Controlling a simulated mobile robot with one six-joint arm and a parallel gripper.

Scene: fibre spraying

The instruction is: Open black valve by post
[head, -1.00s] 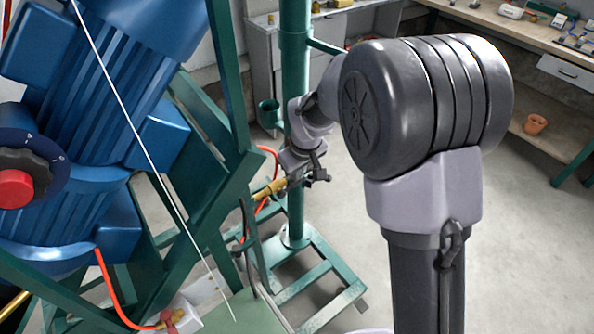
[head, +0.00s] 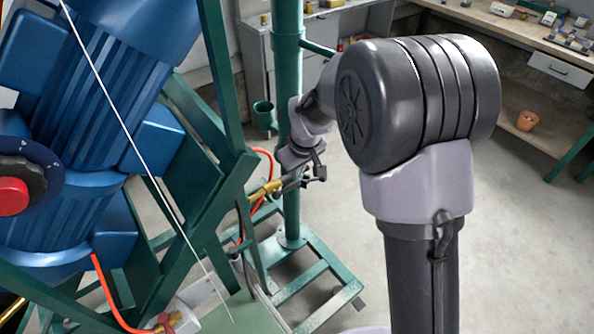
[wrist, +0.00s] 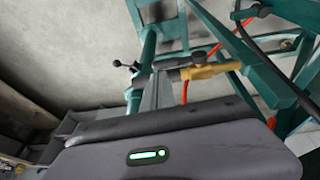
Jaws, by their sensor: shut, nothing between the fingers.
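The black valve handle (wrist: 128,68) shows in the wrist view as a small dark lever with knobbed ends, left of the brass valve fitting (wrist: 203,71). In the head view the brass fitting (head: 265,190) sits left of the green post (head: 290,110), with a red hose at it. My gripper (head: 317,170) is shut and empty, close to the handle end of the valve. In the wrist view its grey fingers (wrist: 157,90) reach up towards the valve line, between handle and brass. Whether they touch the handle I cannot tell; the contact area is small and partly overlapped.
A large blue motor (head: 90,100) on a green frame fills the left. A thin white line crosses before it. The post's green base (head: 320,270) stands on the floor. Benches stand behind, with a clay pot (head: 526,121) on the right one's lower shelf. Floor at right is clear.

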